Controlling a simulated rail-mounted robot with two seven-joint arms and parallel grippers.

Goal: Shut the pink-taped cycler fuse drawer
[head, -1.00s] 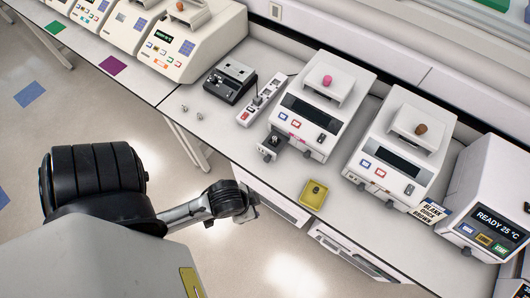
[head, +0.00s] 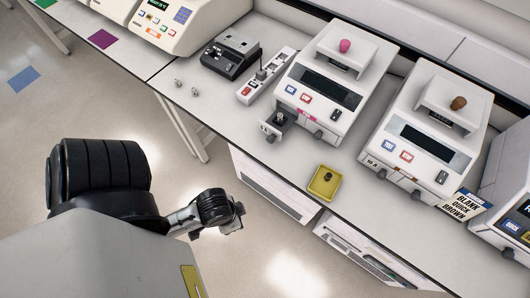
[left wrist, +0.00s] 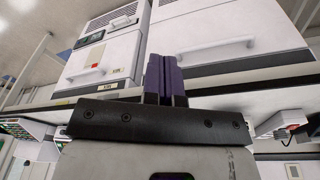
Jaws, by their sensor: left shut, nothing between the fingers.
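The pink-taped cycler (head: 290,73) is a white unit with a pink knob on its lid and a strip of pink tape (head: 307,113) low on its front. Its fuse drawer (head: 278,122) sticks out of the front left, open, with a dark insert and a small knob on its face. My left gripper (head: 238,217) hangs in front of the bench, below and left of the drawer, apart from it. In the left wrist view its dark fingers (left wrist: 165,79) are together and empty, in front of white cabinet fronts. My right gripper is not in view.
A yellow tray (head: 313,190) lies near the bench edge, right of the drawer. A second cycler (head: 388,132) with a brown knob stands to the right. A power strip (head: 251,91) and a black device (head: 224,62) stand to the left. White cabinets (head: 262,186) are under the bench.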

